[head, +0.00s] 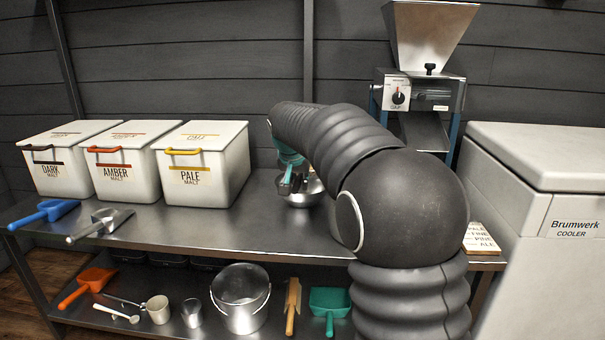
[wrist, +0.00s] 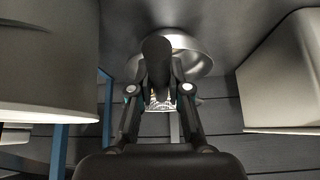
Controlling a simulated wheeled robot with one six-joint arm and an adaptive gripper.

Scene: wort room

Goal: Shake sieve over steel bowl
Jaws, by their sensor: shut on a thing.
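The steel bowl (head: 304,197) stands on the steel counter, partly hidden behind my gripper and arm. A round shiny metal shape (wrist: 200,62) shows beyond the fingers in the wrist view; I cannot tell whether it is the bowl or the sieve. My gripper (head: 286,188) is close to the bowl, at its left side in the head view. In the wrist view my gripper (wrist: 158,92) is shut on a dark, rounded handle (wrist: 157,60), which appears to be the sieve's. The sieve's mesh is not clearly visible, so its tilt and contents cannot be told.
Three white malt bins (head: 213,165) stand at the counter's left. A blue scoop (head: 44,213) and a metal scoop (head: 98,225) lie before them. A mill (head: 425,80) stands behind my arm, a cooler (head: 535,230) at right. The lower shelf holds a bucket (head: 240,300).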

